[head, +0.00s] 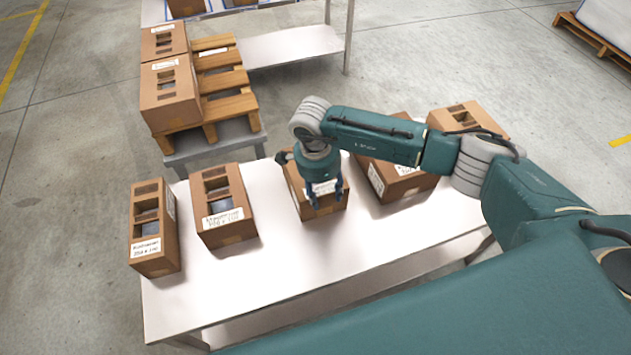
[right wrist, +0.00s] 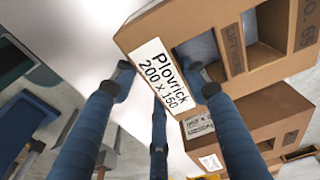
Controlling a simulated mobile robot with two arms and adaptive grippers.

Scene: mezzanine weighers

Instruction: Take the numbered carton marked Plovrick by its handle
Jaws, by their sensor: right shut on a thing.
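The Plovrick carton (head: 298,196) is a brown box on the white table, mostly covered by my right gripper in the head view. In the right wrist view the carton (right wrist: 268,75) shows a white label reading Plovrick 200 x 150, dark handle openings and a partly cut-off number on its side. My right gripper (head: 326,198) points down over it. In the right wrist view, one finger of the gripper (right wrist: 165,82) reaches into the opening beside the label and the others stay outside the label edge. It is shut on the carton's handle. My left gripper is out of view.
Two labelled cartons, (head: 154,230) and (head: 222,205), stand to the left on the table (head: 270,268). Two more, (head: 398,182) and (head: 468,118), are at right, partly behind my arm. A pallet (head: 222,80) with cartons (head: 170,92) stands behind. The table's front is clear.

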